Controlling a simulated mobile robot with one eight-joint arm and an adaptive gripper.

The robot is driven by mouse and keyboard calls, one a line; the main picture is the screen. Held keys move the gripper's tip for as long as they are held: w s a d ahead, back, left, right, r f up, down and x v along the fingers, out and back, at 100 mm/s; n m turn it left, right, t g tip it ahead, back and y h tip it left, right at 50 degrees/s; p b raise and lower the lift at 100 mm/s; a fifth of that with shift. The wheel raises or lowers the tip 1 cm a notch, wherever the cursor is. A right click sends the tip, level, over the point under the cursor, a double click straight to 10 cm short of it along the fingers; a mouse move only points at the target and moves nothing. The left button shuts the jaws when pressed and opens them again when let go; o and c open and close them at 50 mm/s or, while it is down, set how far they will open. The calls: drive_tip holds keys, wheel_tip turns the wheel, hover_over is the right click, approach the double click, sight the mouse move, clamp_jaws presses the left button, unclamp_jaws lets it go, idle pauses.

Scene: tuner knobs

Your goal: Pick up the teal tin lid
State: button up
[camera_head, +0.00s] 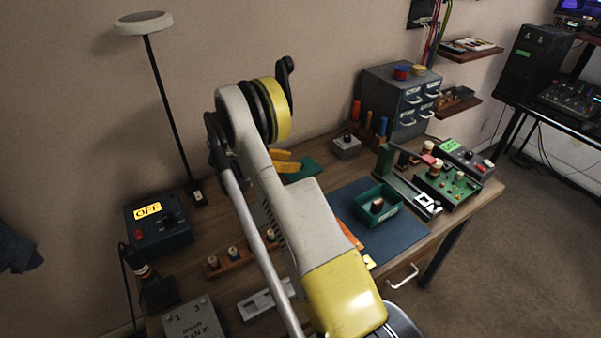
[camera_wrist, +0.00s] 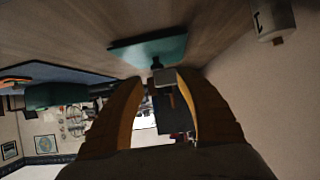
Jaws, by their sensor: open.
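The teal tin lid (camera_head: 305,171) lies flat on the wooden desk toward the back, just beyond the fingers of my gripper (camera_head: 289,161) in the head view. My arm and fingers hide part of its near side. In the wrist view the lid (camera_wrist: 146,52) shows as a flat teal piece ahead of the fingertips. The orange fingers of my gripper (camera_wrist: 158,82) are spread apart with no lid between them. I cannot tell the exact gap between fingertips and lid.
A small grey knob box (camera_head: 346,146) stands behind the lid, right of it. A blue mat (camera_head: 410,235) with a green tray (camera_head: 360,208) lies to the right. A lamp (camera_head: 168,110) stands left. A drawer cabinet (camera_head: 385,95) is at the back.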

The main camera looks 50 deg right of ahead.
drive_tip(key=b+x, duration=0.1)
drive_tip(key=x, duration=0.1)
drive_tip(key=b+x, duration=0.1)
drive_tip(key=x, duration=0.2)
drive_tip(key=shift+a+f, duration=0.25)
drive_tip(key=shift+f, duration=0.1)
drive_tip(key=shift+r, duration=0.1)
clamp_jaws()
